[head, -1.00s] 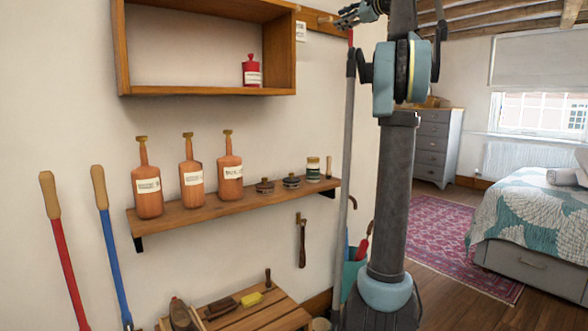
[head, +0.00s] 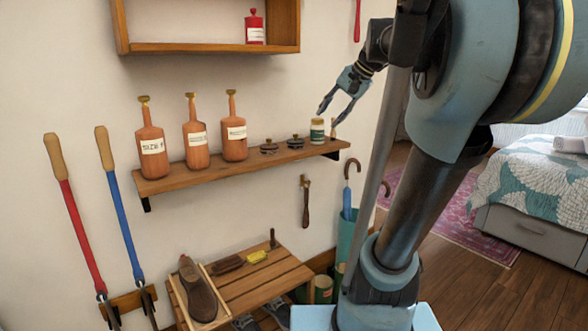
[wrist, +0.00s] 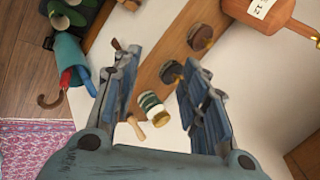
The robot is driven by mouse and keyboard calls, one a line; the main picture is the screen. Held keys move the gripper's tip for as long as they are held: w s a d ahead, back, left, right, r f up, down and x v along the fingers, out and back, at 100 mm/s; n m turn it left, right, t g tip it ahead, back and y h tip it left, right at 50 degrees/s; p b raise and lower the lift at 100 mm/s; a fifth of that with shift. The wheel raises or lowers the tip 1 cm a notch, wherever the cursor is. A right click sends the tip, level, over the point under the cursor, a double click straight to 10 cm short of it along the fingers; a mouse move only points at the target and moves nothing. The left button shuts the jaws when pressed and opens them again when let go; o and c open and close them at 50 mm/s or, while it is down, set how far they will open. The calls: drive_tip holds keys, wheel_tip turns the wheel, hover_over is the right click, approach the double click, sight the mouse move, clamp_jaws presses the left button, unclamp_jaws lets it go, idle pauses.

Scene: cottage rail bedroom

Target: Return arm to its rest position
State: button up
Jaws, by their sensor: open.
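My gripper (head: 338,105) is in the upper middle of the head view, its fingers spread and pointing down and left. It is empty. It is in front of the wall, above the right end of the wooden shelf (head: 215,172), apart from the green and white jar (head: 317,131). In the wrist view the two fingers of my gripper (wrist: 160,105) frame that jar (wrist: 151,108), with nothing between the pads in contact. My arm rises on the right side of the head view and bends over toward the wall.
Several orange bottles (head: 152,148) and two dark tins (head: 295,142) stand on the shelf. A red canister (head: 255,28) is in the open wall box (head: 200,47). Below are a slatted bench (head: 290,270) with a shoe (head: 198,290), and an umbrella stand (head: 350,235). The floor (head: 450,285) toward the bed is clear.

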drive_tip(key=s+d+f+n+g+h, duration=0.1)
drive_tip(key=s+d+f+h, duration=0.1)
drive_tip(key=s+f, duration=0.5)
drive_tip(key=s+d+f+n+h, duration=0.1)
drive_tip(key=s+f, duration=0.6)
drive_tip(key=f, duration=0.8)
drive_tip(key=s+d+f+n+g+h, duration=0.1)
drive_tip(key=s+d+f+n+h, duration=0.1)
drive_tip(key=s+f, duration=0.5)
wheel_tip(320, 180, down, 5)
drive_tip(key=shift+s+d+r+n+g+h, duration=0.1)
drive_tip(key=shift+s+d+n+g+h, duration=0.15)
drive_tip(key=shift+d+n, duration=0.65)
drive_tip(key=shift+d, duration=0.15)
drive_tip(key=shift+c, duration=0.8)
drive_tip(key=shift+w+d, duration=0.1)
